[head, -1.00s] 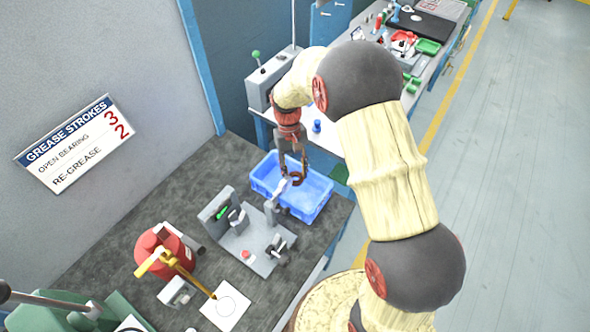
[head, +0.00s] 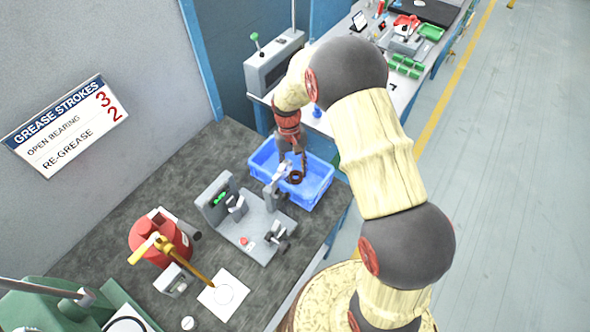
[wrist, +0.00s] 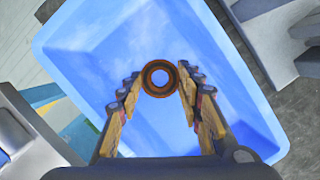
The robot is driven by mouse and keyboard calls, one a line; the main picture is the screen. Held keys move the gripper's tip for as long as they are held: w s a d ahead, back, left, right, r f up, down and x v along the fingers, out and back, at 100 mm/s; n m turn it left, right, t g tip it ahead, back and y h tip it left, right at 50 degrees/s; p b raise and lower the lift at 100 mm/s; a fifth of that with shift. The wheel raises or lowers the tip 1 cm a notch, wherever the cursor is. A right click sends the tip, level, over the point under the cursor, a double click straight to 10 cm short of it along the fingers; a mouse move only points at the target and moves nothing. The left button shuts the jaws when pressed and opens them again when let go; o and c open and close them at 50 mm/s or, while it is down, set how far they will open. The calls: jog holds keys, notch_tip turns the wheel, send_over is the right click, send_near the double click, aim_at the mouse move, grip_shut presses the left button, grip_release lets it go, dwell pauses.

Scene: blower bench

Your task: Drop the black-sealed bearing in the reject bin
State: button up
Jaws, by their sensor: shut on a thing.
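The bearing (wrist: 160,78) is a ring with a dark band and a brown, coppery rim. In the wrist view it sits between the two fingertips of my gripper (wrist: 160,88), which is shut on it. The blue reject bin (wrist: 75,45) fills most of the view behind it, and its inside around the bearing looks empty. In the head view the bearing (head: 295,177) shows over the bin (head: 318,182), below my gripper (head: 294,166). I cannot tell its exact height above the bin floor.
A grey fixture (head: 246,226) stands just in front of the bin. A red grease pot (head: 160,240) with a yellow lever and a white card (head: 223,294) are nearer. A grey control box (head: 274,62) with a green-knobbed lever stands behind.

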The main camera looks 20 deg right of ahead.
jog(key=shift+f, duration=0.2)
jog(key=o, duration=1.3)
jog(key=v, duration=1.2)
